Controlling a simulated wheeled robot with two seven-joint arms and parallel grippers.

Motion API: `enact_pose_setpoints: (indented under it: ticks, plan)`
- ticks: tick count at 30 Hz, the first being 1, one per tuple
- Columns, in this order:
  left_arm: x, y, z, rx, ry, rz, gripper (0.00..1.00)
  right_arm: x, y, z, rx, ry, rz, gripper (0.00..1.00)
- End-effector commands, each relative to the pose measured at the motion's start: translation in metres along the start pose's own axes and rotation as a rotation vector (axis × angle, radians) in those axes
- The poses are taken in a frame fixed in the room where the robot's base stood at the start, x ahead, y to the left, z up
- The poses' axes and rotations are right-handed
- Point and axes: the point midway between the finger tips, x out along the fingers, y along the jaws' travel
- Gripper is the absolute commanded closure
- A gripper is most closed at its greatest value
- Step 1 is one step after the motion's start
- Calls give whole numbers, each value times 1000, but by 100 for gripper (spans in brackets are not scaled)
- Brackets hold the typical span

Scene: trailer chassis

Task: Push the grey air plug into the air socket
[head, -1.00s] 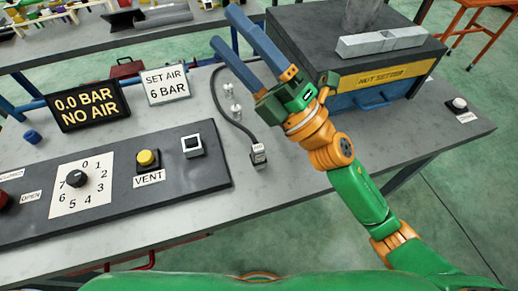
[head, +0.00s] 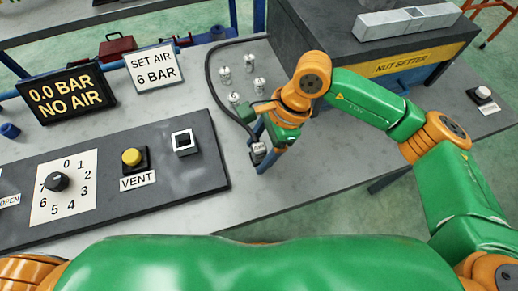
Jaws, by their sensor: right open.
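The grey air plug (head: 259,149) stands on the bench top at the end of a black hose, with a small label on it. My right gripper (head: 262,156) points down at the plug, its blue fingers open and close beside it. Whether they touch it I cannot tell, as the hand hides part of the view. The air socket (head: 184,142) appears to be the square black-and-white fitting on the dark panel, left of the plug and apart from it. My left gripper is out of view.
The dark panel (head: 105,214) also carries a yellow VENT button (head: 132,157) and a numbered dial (head: 57,182). A sign (head: 67,95) reads 0.0 BAR NO AIR. Several small metal fittings (head: 234,99) stand behind the plug. The nut setter box (head: 385,70) stands at the back right.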

Motion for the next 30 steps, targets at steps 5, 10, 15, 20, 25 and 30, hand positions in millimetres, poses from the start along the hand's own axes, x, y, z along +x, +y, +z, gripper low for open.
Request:
enact_pose_setpoints:
  ticks: [5, 10, 15, 20, 25, 30]
  plan:
    - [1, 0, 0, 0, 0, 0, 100, 0, 0, 0, 0, -1, 0, 38]
    - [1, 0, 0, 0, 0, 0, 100, 0, 0, 0, 0, -1, 1, 84]
    - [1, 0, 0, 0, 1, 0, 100, 0, 0, 0, 1, -2, 1, 100]
    - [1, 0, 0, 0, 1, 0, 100, 0, 0, 0, 0, -2, 0, 100]
    - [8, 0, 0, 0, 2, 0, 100, -5, 0, 2, 0, -3, -1, 100]
    - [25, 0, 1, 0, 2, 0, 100, -32, 5, 15, -6, -3, -5, 100]
